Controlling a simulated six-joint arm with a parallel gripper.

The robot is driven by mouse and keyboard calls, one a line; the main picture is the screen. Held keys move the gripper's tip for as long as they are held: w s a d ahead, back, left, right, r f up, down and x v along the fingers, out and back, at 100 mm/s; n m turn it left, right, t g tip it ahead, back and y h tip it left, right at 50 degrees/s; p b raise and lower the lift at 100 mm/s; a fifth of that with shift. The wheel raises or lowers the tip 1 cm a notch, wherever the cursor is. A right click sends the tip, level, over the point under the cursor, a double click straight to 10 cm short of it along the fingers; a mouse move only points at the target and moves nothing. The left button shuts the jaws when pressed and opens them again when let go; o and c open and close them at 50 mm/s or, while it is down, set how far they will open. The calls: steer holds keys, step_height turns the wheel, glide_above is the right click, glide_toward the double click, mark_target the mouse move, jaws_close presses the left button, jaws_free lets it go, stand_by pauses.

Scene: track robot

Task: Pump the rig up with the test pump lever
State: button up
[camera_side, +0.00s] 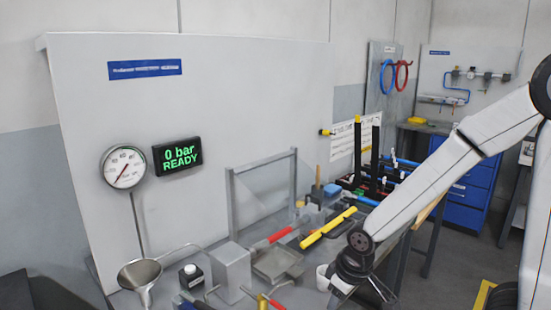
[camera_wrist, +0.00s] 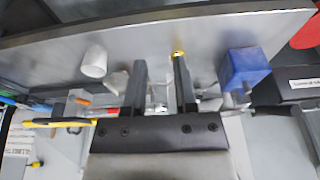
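A lever with a red grip (camera_side: 280,236) slopes over a shallow grey tray-like body (camera_side: 277,264) on the bench; it looks like the test pump, though I cannot be sure. A round gauge (camera_side: 124,167) and a display (camera_side: 178,156) reading "0 bar READY" are on the panel. My gripper (camera_side: 352,288) is at the bench's front right, to the right of the grey body and apart from the red grip. In the wrist view my gripper (camera_wrist: 159,60) has two dark fingers apart, with nothing held between them.
A yellow bar (camera_side: 328,228) lies behind my gripper. A white cup (camera_side: 322,277) is close beside it. A funnel (camera_side: 140,275), dark bottle (camera_side: 191,276) and grey block (camera_side: 231,272) stand left. A blue block (camera_wrist: 244,68) is right in the wrist view.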

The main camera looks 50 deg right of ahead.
steer(key=shift+w, duration=0.1)
steer(key=c, duration=0.3)
steer(key=shift+w+a+r, duration=0.25)
steer(key=shift+w+a, duration=0.05)
steer(key=shift+w, duration=0.15)
jaws_close()
steer(key=shift+w+a+r+m+g+y, duration=0.15)
steer(key=shift+w+a+r+m+g, duration=0.4)
steer(key=shift+w+a+r+m, duration=1.65)
steer(key=shift+w+a+r+m+g+y, duration=0.2)
steer(key=shift+w+a+r+m+g, duration=0.6)
steer(key=shift+w+a, duration=2.65)
steer(key=shift+w+a+r+m+g+y, duration=0.15)
steer(key=shift+w+a+r+m+g, duration=0.2)
steer(key=shift+w+a+r+m, duration=2.4)
steer(key=shift+s+a+f+n, duration=0.45)
steer(key=shift+a+f, duration=0.05)
steer(key=shift+f, duration=0.1)
steer(key=shift+s+a+f+n, duration=0.4)
steer(key=shift+a+f, duration=0.05)
steer(key=shift+f, duration=0.15)
